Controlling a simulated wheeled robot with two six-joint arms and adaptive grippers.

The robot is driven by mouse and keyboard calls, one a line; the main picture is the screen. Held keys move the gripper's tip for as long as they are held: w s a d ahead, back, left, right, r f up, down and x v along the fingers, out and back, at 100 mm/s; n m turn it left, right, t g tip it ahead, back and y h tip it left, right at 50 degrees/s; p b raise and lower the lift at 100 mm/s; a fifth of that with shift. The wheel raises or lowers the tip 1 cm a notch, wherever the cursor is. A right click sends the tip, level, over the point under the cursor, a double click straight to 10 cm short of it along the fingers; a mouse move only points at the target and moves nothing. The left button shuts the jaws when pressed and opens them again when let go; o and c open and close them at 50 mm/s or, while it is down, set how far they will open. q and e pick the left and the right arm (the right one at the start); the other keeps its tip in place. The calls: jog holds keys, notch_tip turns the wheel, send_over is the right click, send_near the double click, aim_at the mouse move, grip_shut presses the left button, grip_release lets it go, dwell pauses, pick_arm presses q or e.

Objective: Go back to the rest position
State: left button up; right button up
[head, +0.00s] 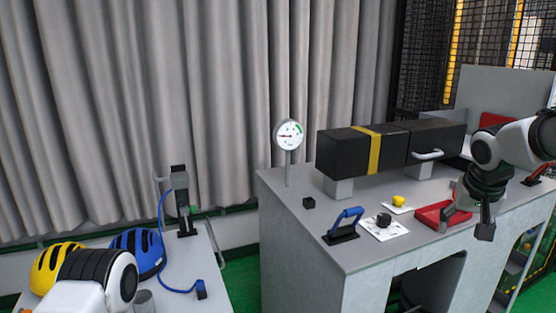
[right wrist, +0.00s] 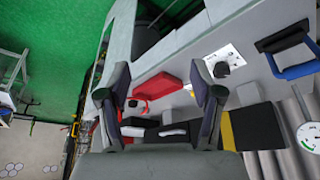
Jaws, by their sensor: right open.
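My right gripper (head: 466,224) hangs pointing down over the right part of the grey workbench (head: 300,222), with its fingers apart. In the right wrist view the two fingers (right wrist: 157,95) are spread with nothing held between them. A red tray-like part (head: 436,215) lies on the bench near the gripper in the head view; it also shows beyond the fingers in the right wrist view (right wrist: 160,86). A part of my left arm shows at the lower left of the head view, but its gripper is out of view.
A black box with a yellow band (head: 367,150), a dial gauge (head: 288,135), a blue handle (head: 346,221) and small knobs on white plates (head: 383,221) stand on the bench. Yellow (head: 46,268) and blue helmets (head: 146,245) sit on a left table. A floor gap separates the tables.

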notch_tip(320, 180, down, 15)
jog(key=a+g, duration=0.1)
jog(key=g, duration=0.2)
jog(key=s+a+f+n+g+b, duration=0.1)
jog(key=s+a+f+g, duration=0.1)
jog(key=s+f, duration=0.55)
jog(key=s+a+f+g+b, duration=0.15)
jog(key=s+f, duration=0.35)
jog(key=f, duration=0.5)
jog(key=s+a+f+n+g+y, duration=0.1)
jog(key=s+a+f, duration=0.2)
jog(key=s+f, duration=0.35)
jog(key=s+a+f+y, duration=0.15)
jog(key=s+f, duration=0.25)
jog(key=s, duration=0.6)
jog(key=s+a+f+n+g, duration=0.1)
jog(key=s+a+f, duration=0.4)
jog(key=s, duration=0.4)
pick_arm(q)
notch_tip(320, 180, down, 3)
jog(key=shift+s+r, duration=0.15)
jog(key=shift+r, duration=0.05)
pick_arm(e)
jog(key=w+t, duration=0.1)
jog(key=w+d+t, duration=0.1)
jog(key=w+t, duration=0.1)
jog(key=w+d+n+t, duration=0.1)
jog(key=shift+w+f+t+h, duration=0.2)
jog(key=shift+w+t+h, duration=0.05)
jog(key=shift+w+h, duration=0.15)
